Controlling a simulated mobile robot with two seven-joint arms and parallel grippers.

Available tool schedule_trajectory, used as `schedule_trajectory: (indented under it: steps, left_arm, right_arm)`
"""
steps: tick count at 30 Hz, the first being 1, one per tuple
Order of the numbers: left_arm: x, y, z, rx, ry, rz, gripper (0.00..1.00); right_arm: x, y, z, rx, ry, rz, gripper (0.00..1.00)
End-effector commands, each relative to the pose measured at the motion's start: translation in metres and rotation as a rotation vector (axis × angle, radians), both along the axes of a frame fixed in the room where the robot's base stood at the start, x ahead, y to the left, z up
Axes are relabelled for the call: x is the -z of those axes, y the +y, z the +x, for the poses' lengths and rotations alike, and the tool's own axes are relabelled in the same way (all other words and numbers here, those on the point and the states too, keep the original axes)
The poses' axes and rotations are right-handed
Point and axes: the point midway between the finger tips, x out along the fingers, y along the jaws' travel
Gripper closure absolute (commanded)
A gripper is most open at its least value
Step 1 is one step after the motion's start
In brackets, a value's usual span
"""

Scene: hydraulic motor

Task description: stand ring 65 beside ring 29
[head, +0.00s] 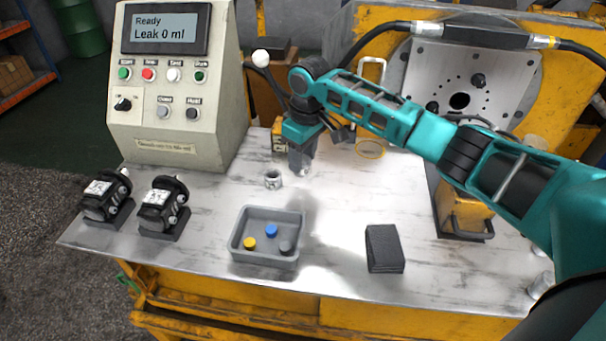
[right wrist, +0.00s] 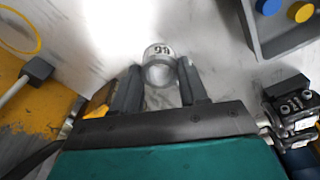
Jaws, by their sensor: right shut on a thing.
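My right gripper (head: 301,170) points down over the middle of the table. In the right wrist view its two fingers (right wrist: 158,85) are shut on a pale metal ring, ring 65 (right wrist: 158,54), with a dark printed number that appears upside down. In the head view the held ring is hard to make out at the fingertips. Another pale ring, which I take as ring 29 (head: 273,180), stands on the table just left of the gripper, apart from it; its number is too small to read. It does not show in the right wrist view. My left gripper is not in view.
A grey tray (head: 236,248) with coloured caps stands in front. Two black motors (head: 160,205) are at the left, below the control box (head: 170,100). A dark block (head: 384,248) lies right of the tray. A yellow loop (head: 370,148) lies behind. Bare table surrounds the standing ring.

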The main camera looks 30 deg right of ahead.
Motion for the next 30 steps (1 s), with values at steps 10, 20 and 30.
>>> schedule_trajectory:
  steps: [10,20,30]
  left_arm:
    - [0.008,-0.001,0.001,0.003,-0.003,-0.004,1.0]
    - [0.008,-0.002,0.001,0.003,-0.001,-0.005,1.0]
    - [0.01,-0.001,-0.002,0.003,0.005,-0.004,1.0]
  right_arm:
    - [0.052,0.0,0.0,-0.001,0.0,0.0,1.0]
    - [0.053,0.0,0.0,0.0,0.0,0.0,1.0]
    - [0.055,0.0,0.0,0.0,0.001,0.0,0.31]
